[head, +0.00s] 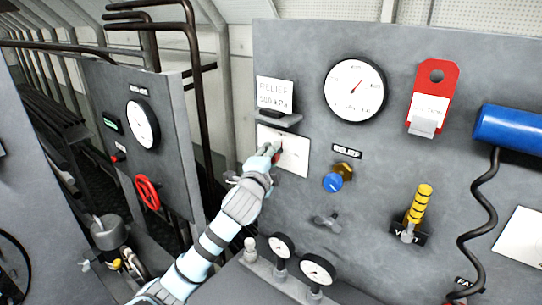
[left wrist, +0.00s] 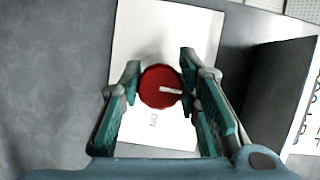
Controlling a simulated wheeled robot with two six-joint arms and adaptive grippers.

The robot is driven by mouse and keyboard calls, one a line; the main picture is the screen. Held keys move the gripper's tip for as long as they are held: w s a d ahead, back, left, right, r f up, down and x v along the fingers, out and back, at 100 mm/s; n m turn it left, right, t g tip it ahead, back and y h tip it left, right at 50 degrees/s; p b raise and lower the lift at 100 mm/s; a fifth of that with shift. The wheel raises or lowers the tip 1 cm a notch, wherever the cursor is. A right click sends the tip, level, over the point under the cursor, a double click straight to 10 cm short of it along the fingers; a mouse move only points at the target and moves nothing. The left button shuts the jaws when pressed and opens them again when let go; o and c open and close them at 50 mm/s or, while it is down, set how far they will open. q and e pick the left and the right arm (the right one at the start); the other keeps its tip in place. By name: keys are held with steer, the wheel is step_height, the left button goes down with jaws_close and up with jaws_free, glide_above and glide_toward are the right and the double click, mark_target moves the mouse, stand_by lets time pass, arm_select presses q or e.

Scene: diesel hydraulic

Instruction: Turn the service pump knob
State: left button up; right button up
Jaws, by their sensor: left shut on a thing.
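The service pump knob is a round red knob (left wrist: 158,88) with a white pointer mark, on a white plate (left wrist: 200,35) fixed to the grey panel. In the left wrist view its mark points right, and small lettering is on the plate below it. My left gripper (head: 274,153) reaches the plate (head: 296,152) in the head view and hides most of the knob. In the left wrist view its fingers (left wrist: 159,84) are on both sides of the knob, shut on it. My right gripper is not in view.
Small gauges (head: 316,268) stand below. A red handwheel (head: 147,192) is left.

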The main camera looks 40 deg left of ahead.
arm_select(q)
steer(key=shift+n, duration=0.3)
steer(key=o, duration=1.2)
steer(key=shift+w, duration=0.1)
steer(key=shift+d, duration=0.1)
steer(key=v, duration=1.2)
